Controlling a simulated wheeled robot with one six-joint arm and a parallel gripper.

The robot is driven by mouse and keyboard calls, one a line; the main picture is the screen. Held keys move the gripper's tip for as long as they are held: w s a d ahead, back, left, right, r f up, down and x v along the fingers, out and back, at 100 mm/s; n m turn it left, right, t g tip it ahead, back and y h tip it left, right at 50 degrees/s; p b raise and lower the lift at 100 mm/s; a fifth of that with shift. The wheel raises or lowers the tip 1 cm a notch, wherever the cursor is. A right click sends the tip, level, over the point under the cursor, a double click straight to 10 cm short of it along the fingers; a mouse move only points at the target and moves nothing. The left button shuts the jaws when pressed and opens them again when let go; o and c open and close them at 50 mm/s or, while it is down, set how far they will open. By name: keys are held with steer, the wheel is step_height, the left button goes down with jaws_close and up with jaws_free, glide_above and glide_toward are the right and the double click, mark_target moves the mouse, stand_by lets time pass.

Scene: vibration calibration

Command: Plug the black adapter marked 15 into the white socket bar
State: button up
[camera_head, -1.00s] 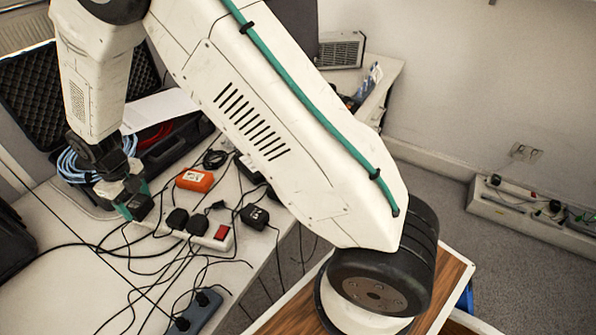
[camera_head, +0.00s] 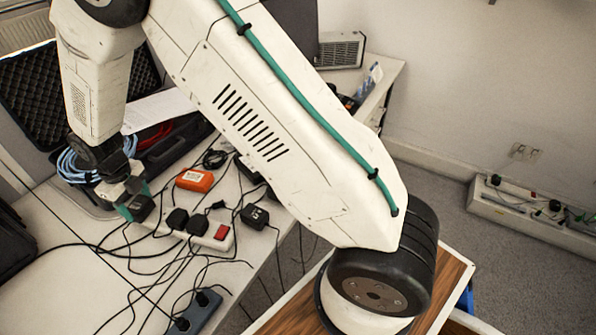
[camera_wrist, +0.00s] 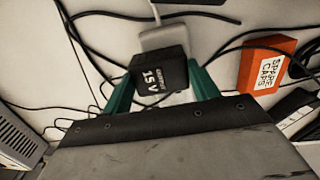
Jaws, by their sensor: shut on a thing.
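The black adapter marked 15 V (camera_wrist: 160,72) is between the two teal fingers of my gripper (camera_wrist: 163,90) in the wrist view, its label toward the camera. My gripper is shut on it. In the head view the adapter (camera_head: 141,208) is at the left end of the white socket bar (camera_head: 213,241). A pale rounded end with a cord, apparently the bar's end (camera_wrist: 163,37), shows just beyond the adapter in the wrist view. The adapter hides the socket beneath it, so I cannot tell whether its pins are in.
Two black adapters (camera_head: 177,219) sit on the bar, left of its red switch (camera_head: 222,232). Another black adapter (camera_head: 254,216) lies to the right. An orange box (camera_head: 194,180) stands behind the bar. Loose cables cover the table. A grey-blue socket strip (camera_head: 198,311) is at the front.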

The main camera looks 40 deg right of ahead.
mark_target(137, 204)
steer(key=shift+f, duration=0.1)
stand_by(0.6)
steer(key=o, duration=1)
steer(key=shift+o, duration=0.2)
steer(key=shift+r, duration=2.55)
step_height(137, 204, up, 8)
steer(key=shift+f, duration=0.1)
